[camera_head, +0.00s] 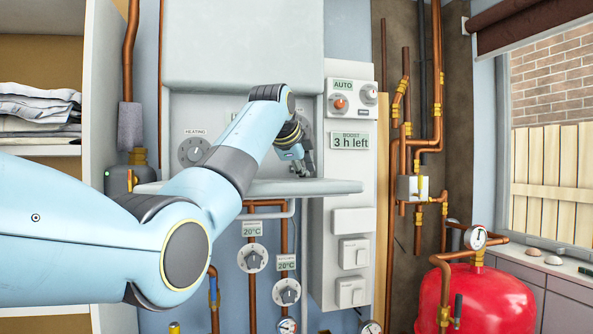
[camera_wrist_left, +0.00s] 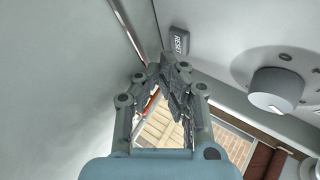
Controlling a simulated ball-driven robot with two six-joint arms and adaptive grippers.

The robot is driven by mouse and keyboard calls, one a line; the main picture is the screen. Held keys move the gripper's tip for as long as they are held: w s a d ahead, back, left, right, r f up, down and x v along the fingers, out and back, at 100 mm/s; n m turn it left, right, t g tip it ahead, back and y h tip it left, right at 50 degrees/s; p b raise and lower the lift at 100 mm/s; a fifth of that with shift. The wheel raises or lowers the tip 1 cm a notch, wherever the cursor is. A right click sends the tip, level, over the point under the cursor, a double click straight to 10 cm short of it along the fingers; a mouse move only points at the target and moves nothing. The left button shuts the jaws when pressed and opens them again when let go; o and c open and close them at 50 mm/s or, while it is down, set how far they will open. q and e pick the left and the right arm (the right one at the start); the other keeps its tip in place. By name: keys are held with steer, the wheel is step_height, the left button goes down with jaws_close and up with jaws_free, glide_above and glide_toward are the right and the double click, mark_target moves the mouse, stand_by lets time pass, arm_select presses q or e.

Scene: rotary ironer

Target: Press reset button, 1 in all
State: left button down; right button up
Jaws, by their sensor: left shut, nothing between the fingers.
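The dark grey reset button (camera_wrist_left: 180,41), marked RESET, sits on a pale panel in the left wrist view. In the head view I cannot make it out; my left arm covers much of the panel there. My left gripper (camera_head: 302,166) is shut and empty, in front of the recessed panel above a grey ledge. In the left wrist view the closed fingertips of this gripper (camera_wrist_left: 170,65) appear just below the button; I cannot tell whether they touch it. My right gripper is in neither view.
A round knob (camera_wrist_left: 275,92) is to the right of the button. The grey ledge (camera_head: 335,187) runs below the gripper. The heating knob (camera_head: 193,151) is left of my arm. A white control column (camera_head: 345,215) and copper pipes (camera_head: 437,80) stand to the right.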

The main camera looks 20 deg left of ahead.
arm_select(q)
steer(key=shift+s+d, duration=0.1)
steer(key=shift+s+d, duration=0.7)
steer(key=shift+s, duration=0.3)
steer(key=shift+s+d, duration=0.65)
steer(key=shift+s, duration=0.35)
steer(key=shift+a, duration=0.1)
